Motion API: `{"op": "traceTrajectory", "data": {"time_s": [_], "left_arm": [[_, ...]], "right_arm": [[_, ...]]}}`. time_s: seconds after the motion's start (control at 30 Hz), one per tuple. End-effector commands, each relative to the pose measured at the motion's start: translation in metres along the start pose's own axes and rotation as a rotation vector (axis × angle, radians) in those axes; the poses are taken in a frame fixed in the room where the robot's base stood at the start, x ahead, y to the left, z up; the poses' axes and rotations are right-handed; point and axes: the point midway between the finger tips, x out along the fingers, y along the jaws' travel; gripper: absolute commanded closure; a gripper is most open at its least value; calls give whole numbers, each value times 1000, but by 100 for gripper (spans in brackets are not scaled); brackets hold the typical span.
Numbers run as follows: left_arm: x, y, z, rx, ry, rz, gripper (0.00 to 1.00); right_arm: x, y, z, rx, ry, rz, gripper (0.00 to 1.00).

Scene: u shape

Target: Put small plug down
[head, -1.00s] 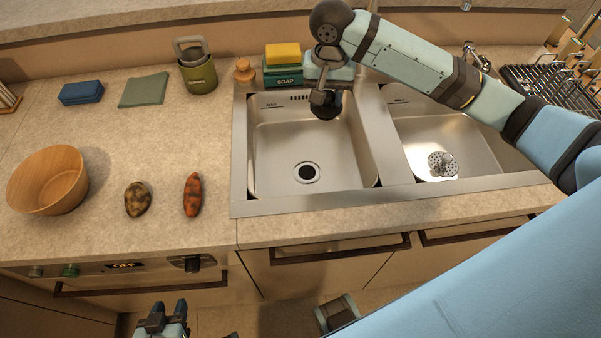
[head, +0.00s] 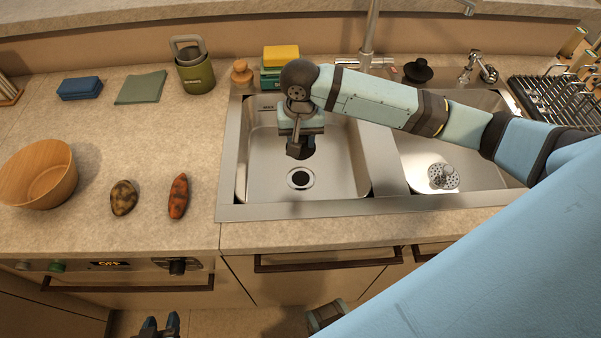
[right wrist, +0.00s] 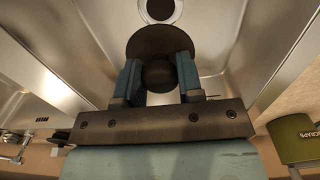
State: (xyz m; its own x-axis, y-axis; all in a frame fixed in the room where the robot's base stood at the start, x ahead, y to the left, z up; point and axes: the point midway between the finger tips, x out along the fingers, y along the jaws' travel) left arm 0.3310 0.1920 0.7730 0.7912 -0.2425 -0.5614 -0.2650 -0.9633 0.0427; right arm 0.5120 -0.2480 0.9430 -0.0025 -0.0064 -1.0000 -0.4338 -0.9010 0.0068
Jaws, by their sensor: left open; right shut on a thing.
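My right gripper (head: 303,140) is shut on the small plug (head: 297,153), a dark round disc with a knob. The gripper points down over the left sink (head: 260,170), behind the drain hole (head: 300,180) in the picture. In the right wrist view the plug (right wrist: 160,40) sits with its knob between the two fingers (right wrist: 158,78), and the drain (right wrist: 160,9) shows just beyond the disc. The gap between plug and sink floor is hard to judge. My left gripper (head: 160,325) is open and empty, low in front of the counter.
Another dark plug (head: 418,70) lies on the rear ledge near the faucet (head: 370,45). The right sink (head: 420,150) holds a metal strainer (head: 444,176). A wooden bowl (head: 38,174) is left.

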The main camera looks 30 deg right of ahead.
Motion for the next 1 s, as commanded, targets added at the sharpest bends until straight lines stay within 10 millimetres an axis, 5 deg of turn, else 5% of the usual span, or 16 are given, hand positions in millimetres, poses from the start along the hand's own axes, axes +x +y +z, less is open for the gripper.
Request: {"op": "traceTrajectory", "data": {"time_s": [0.3,0.8,1.0], "left_arm": [[4,0,4,-8,-2,1,57],[6,1,6,-16,-6,2,57],[6,1,5,-17,-5,2,57]], "right_arm": [[76,0,0,1,0,1,90],[129,-1,0,1,0,1,90],[131,-1,0,0,2,-1,90]]}}
